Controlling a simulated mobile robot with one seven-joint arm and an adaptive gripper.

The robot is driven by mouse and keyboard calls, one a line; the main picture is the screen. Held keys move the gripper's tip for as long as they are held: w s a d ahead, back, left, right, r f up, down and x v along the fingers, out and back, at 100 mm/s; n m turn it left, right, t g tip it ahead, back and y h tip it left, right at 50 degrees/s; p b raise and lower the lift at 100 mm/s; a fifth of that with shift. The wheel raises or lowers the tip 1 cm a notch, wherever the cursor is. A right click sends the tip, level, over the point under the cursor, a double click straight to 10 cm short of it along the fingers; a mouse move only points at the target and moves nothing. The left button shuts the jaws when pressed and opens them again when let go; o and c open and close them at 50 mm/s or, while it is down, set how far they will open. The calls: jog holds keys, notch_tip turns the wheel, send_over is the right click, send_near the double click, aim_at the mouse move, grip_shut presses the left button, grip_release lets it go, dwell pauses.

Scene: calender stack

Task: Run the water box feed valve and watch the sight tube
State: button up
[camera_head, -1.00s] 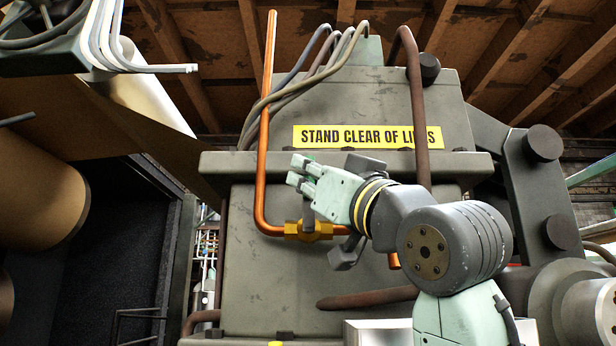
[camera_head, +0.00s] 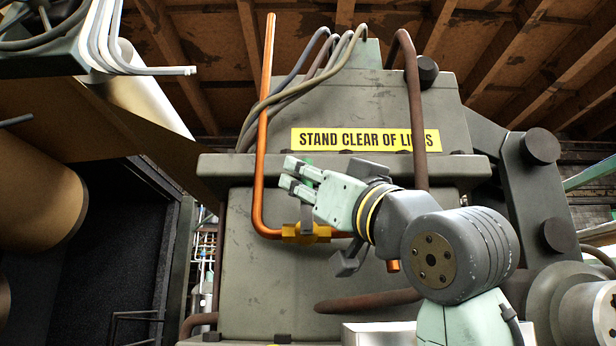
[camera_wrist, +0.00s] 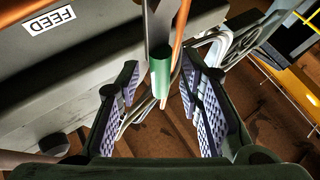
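A brass valve (camera_head: 305,233) sits on a copper pipe (camera_head: 264,140) on the front of a grey machine housing. A short grey lever (camera_head: 306,213) rises from it, partly hidden by my gripper (camera_head: 286,172), which points left above the valve. In the wrist view, a green-sleeved handle (camera_wrist: 160,78) on a grey bar lies between the two padded fingers of my gripper (camera_wrist: 158,82). The fingers are spread, with gaps on both sides of the handle. A white FEED label (camera_wrist: 50,20) is on the housing beside it. I cannot make out a sight tube.
The grey housing (camera_head: 260,290) bears a yellow warning sign (camera_head: 365,139). A ledge (camera_head: 230,166) crosses it behind my gripper. A rusty brown pipe (camera_head: 415,120) runs down at the right. A large brown roll (camera_head: 40,200) is at the far left.

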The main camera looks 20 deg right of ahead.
jog(key=v, duration=1.1)
jog(key=shift+s+f, duration=0.1)
